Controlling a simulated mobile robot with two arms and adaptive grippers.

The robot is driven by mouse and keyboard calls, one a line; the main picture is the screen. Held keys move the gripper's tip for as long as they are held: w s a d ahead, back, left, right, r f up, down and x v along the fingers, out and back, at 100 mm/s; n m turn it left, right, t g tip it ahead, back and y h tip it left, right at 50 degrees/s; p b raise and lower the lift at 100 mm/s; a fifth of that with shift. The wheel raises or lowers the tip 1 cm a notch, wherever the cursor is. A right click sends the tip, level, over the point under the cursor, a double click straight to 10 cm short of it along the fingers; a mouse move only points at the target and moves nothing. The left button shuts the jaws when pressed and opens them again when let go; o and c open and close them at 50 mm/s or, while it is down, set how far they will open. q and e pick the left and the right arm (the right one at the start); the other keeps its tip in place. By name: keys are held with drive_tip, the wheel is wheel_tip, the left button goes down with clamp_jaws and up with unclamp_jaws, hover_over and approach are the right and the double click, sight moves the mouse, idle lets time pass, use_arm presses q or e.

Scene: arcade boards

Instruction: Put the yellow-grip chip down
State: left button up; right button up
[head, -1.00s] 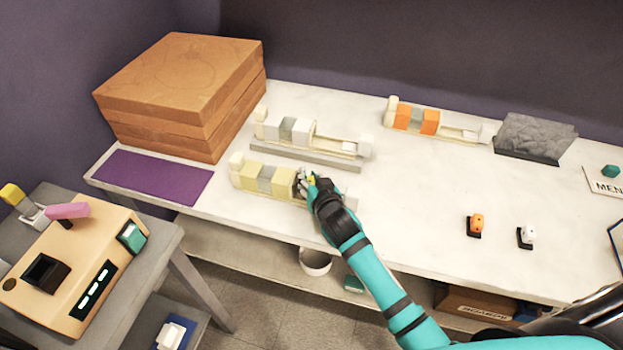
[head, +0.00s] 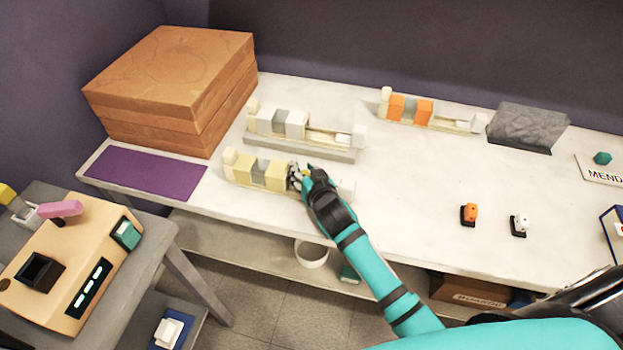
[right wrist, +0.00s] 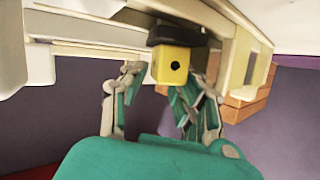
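The yellow-grip chip shows in the right wrist view as a yellow block (right wrist: 171,67) with a dark round spot, on a black base (right wrist: 178,37). The hand hides the chip there. I cannot tell whether the base touches the channel floor. My left gripper is not in view.
A board with white blocks (head: 265,122) lies just behind, on a grey strip. A board with orange blocks (head: 397,108) is farther back. Orange (head: 469,213) and white (head: 519,224) chips stand at the right. Wooden boxes (head: 170,90) and a purple mat (head: 147,174) are left.

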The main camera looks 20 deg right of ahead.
drive_tip(key=v, duration=1.2)
